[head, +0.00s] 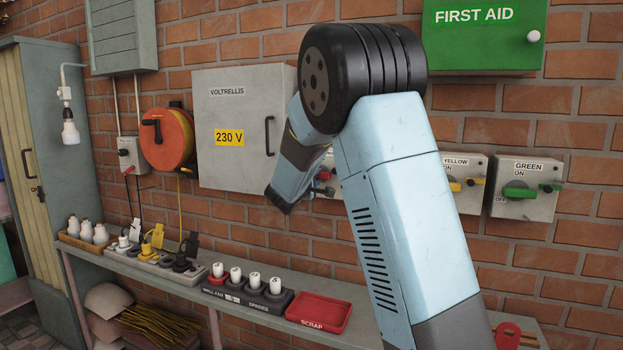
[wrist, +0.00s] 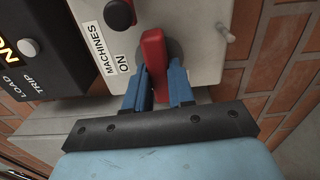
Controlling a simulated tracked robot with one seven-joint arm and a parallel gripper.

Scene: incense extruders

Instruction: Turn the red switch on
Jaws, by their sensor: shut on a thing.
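The red switch shows in the wrist view as a red lever (wrist: 153,62) on a pale box (wrist: 203,25) labelled "MACHINES" and "ON". The lever runs up and down in that picture, over a dark round pivot. My gripper (wrist: 156,86) has its two blue fingers on either side of the lever, shut on its near part. In the head view, only a small bit of the red switch (head: 324,174) shows beside my arm, which hides most of its box and my fingertips.
A black box (wrist: 40,60) marked "LOAD TRIP" adjoins the switch box. In the head view, yellow (head: 472,181) and green (head: 520,192) switches are to the right, a grey cabinet (head: 240,160) to the left. Below, a shelf holds plugs, white pieces and a red scrap tray (head: 318,312).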

